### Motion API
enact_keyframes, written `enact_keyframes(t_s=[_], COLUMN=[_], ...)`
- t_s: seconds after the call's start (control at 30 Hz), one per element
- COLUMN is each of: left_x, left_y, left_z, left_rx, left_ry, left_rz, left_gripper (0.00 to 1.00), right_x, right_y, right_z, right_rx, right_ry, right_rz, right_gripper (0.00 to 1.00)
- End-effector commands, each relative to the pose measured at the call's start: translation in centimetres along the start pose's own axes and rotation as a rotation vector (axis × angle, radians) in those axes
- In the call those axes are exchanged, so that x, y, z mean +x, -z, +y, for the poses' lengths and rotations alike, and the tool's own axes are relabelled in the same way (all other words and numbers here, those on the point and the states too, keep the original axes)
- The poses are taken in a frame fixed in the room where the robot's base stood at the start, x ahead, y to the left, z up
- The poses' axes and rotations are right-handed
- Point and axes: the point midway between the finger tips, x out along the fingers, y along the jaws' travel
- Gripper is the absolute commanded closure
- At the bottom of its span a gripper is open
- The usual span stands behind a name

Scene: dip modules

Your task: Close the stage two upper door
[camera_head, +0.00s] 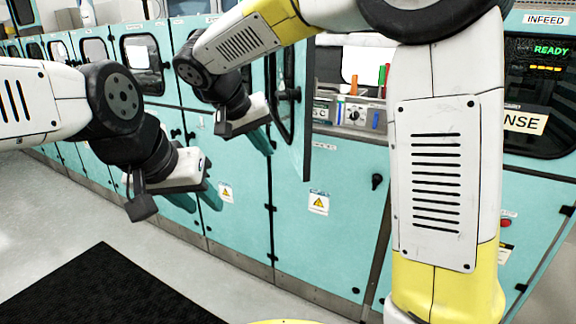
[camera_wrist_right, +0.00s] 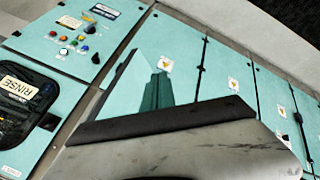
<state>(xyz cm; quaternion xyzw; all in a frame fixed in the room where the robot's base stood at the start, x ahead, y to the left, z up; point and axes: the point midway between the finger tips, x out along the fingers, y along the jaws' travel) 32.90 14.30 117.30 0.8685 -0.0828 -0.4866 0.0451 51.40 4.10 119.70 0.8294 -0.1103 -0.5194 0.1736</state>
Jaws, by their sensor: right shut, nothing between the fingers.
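The stage two upper door (camera_head: 302,150) is a teal panel with a dark-framed window, seen nearly edge-on in the head view. It stands swung out from the machine, leaving the bay (camera_head: 345,112) to its right exposed. My right gripper (camera_head: 264,142) is shut and empty, just left of the door in the picture, on its outer side. Whether it touches the door I cannot tell. Its teal fingers show pressed together in the right wrist view (camera_wrist_right: 157,90). My left gripper (camera_head: 200,200) is open and empty, further left in front of the lower panels, away from the door.
The bay holds coloured items (camera_head: 354,84) and a control panel. Closed teal lower doors (camera_head: 318,235) run below. The rinse unit (camera_wrist_right: 25,95) shows in the right wrist view. A black mat (camera_head: 95,295) lies on the open grey floor. My right arm hides part of the machine.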

Motion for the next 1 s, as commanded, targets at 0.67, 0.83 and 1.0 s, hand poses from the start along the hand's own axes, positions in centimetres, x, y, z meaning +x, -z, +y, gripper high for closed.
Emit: enact_keyframes(t_s=[0.67, 0.83, 1.0], left_x=[0.0, 0.0, 0.0], left_y=[0.0, 0.0, 0.0], left_z=[0.0, 0.0, 0.0], left_rx=[0.0, 0.0, 0.0], left_ry=[0.0, 0.0, 0.0], left_rz=[0.0, 0.0, 0.0], left_gripper=[0.64, 0.64, 0.64], right_x=[8.6, 10.5, 11.2], right_y=[1.0, 1.1, 1.2], right_z=[-1.4, 0.3, 1.7], right_rx=[0.006, 0.01, 0.007], right_ry=[-0.035, -0.032, -0.031], right_rz=[0.025, 0.028, 0.029], right_gripper=[1.0, 1.0, 1.0])
